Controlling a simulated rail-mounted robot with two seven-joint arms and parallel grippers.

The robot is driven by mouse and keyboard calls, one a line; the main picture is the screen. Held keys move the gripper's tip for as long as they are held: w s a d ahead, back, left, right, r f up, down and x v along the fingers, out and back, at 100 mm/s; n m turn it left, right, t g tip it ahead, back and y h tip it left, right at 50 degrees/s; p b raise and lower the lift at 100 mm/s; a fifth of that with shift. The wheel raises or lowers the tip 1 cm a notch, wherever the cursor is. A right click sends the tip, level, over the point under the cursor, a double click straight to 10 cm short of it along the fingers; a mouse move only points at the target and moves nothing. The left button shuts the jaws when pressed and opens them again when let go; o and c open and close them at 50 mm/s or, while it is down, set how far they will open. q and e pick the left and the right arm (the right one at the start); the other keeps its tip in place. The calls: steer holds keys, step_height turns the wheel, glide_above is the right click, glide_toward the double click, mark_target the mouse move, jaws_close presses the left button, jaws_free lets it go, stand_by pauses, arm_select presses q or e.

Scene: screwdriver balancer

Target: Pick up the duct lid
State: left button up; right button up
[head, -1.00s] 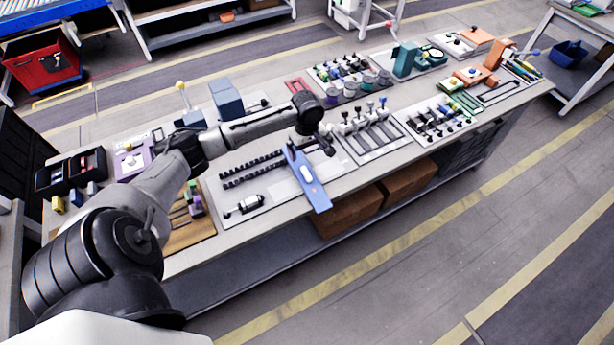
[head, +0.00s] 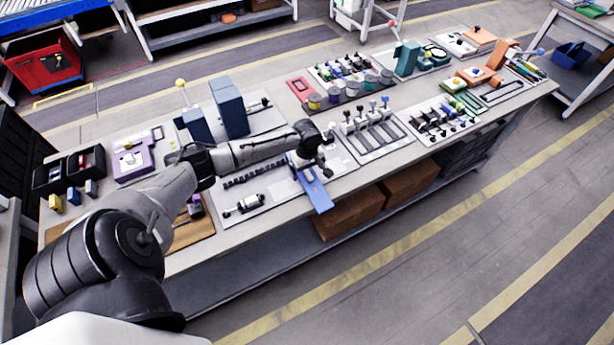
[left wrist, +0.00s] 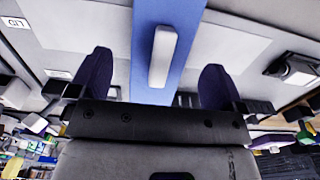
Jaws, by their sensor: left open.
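The duct lid appears as a long blue strip (head: 317,193) lying across the workbench, its near end reaching past the front edge. In the left wrist view the blue strip (left wrist: 153,83) runs up the picture and carries a pale raised handle (left wrist: 162,57). My left gripper (head: 322,168) is over the lid's far part and hides some of it. In the left wrist view its two dark fingers (left wrist: 155,75) are spread wide on either side of the strip, with the handle between them and clear of both. Whether the fingertips touch anything cannot be told. My right gripper is not in view.
Left of the lid are a dark slotted strip (head: 254,171) and a small black-and-white part (head: 245,204). A rack of upright tools (head: 372,128) stands to the right. Blue blocks (head: 229,107) stand behind my arm. Cardboard boxes (head: 350,215) sit on the shelf below.

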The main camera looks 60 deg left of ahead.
arm_select(q)
steer(key=shift+f, duration=1.2)
steer(key=shift+c, duration=1.4)
steer(key=c, duration=0.8)
steer(key=shift+c, duration=0.2)
steer(key=shift+r, duration=0.15)
